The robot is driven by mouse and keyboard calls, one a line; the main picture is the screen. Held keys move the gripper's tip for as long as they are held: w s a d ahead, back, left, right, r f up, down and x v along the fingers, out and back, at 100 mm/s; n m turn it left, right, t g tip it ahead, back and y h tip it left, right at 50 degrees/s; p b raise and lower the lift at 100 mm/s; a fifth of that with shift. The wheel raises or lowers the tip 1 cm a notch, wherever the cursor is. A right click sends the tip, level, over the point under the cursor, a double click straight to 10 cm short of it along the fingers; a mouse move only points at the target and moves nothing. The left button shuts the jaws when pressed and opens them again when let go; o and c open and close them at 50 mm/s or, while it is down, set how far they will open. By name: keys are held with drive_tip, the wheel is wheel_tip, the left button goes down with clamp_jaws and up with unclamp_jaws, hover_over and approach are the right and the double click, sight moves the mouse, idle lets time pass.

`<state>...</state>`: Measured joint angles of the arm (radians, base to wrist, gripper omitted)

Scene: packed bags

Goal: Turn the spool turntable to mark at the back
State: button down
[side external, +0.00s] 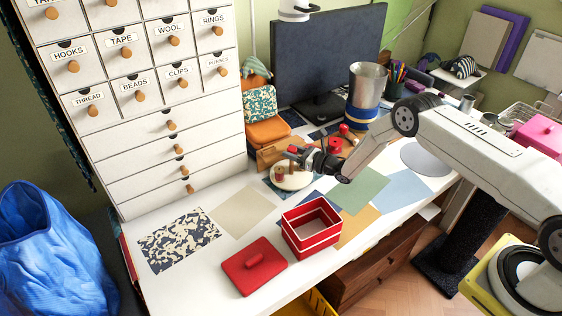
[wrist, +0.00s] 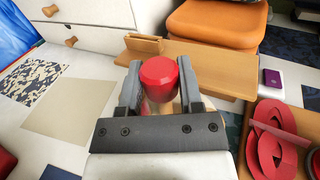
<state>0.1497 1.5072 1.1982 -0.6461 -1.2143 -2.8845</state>
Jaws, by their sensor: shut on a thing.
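The spool turntable (side external: 294,184) is a pale round disc on the white desk, in front of the wooden stand. A wooden peg (side external: 278,173) shows on its left side. My gripper (side external: 301,155) is above the disc. In the wrist view its two grey fingers (wrist: 160,80) are on either side of a red rounded knob or spool (wrist: 159,73) and are shut on it. A little of the red piece shows at the fingertips in the side view. My gripper hides most of the disc in the wrist view, and I cannot make out a mark.
An open red box (side external: 311,237) and its red lid (side external: 254,267) are at the front. A wooden stand (wrist: 190,63) and an orange bag (side external: 268,131) are behind. Flat sheets cover the desk; a monitor (side external: 325,55) is behind.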

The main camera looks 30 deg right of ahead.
drive_tip(key=shift+n+g+y, duration=0.3)
drive_tip(key=shift+n+y, duration=0.1)
drive_tip(key=shift+y, duration=0.2)
drive_tip(key=shift+d+n+g+y, duration=0.1)
drive_tip(key=shift+n+g+y, duration=1.15)
drive_tip(key=shift+y, duration=0.35)
drive_tip(key=shift+n+g+y, duration=0.65)
drive_tip(key=shift+y, duration=0.05)
drive_tip(key=shift+n+g+y, duration=1.1)
drive_tip(key=shift+n+g, duration=0.1)
drive_tip(key=shift+g, duration=0.5)
drive_tip(key=shift+c, duration=1.3)
unclamp_jaws()
drive_tip(key=shift+d, duration=0.1)
drive_tip(key=v, duration=0.7)
drive_tip(key=shift+s+d, duration=0.2)
